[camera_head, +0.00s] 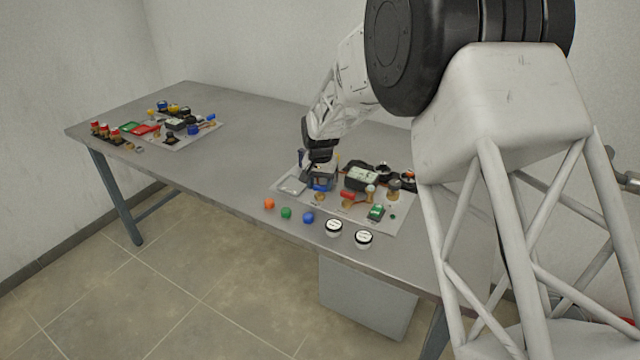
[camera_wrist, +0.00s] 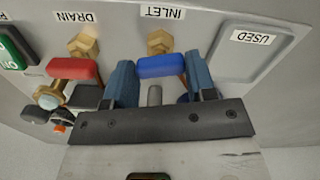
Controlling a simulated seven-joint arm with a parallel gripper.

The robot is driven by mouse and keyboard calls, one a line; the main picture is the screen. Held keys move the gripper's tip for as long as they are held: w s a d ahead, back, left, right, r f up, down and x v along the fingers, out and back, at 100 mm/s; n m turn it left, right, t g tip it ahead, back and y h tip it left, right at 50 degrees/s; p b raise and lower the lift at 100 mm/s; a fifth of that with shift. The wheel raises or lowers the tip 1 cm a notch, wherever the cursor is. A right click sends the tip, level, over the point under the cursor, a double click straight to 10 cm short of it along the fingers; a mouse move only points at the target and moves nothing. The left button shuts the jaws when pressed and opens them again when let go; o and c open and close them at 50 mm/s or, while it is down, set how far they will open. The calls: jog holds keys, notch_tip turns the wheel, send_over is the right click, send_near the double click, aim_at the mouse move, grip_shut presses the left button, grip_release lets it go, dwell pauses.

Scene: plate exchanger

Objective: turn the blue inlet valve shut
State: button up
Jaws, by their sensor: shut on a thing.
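The blue inlet valve handle (camera_wrist: 163,66) lies crosswise in front of its brass fitting (camera_wrist: 160,42), under the INLET label (camera_wrist: 163,12) in the wrist view. My gripper (camera_head: 321,180) is over the front left part of the panel in the head view. Its two blue fingers stand at the two ends of the handle in the wrist view, shut on it. The valve stem behind the handle is partly hidden. In the head view my gripper largely covers the handle.
The red drain handle (camera_wrist: 71,68) is close left of my gripper, and the USED tray (camera_wrist: 247,55) is to its right. Coloured caps (camera_head: 286,213) and two white-topped gauges (camera_head: 334,227) lie along the table's front edge. The table's middle (camera_head: 235,150) is clear.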

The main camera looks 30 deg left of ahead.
aim_at(320, 185)
jog(key=shift+m, duration=1.6)
jog(key=o, duration=0.9)
jog(key=shift+o, duration=0.2)
jog(key=shift+r, duration=0.15)
jog(key=shift+r, duration=3.8)
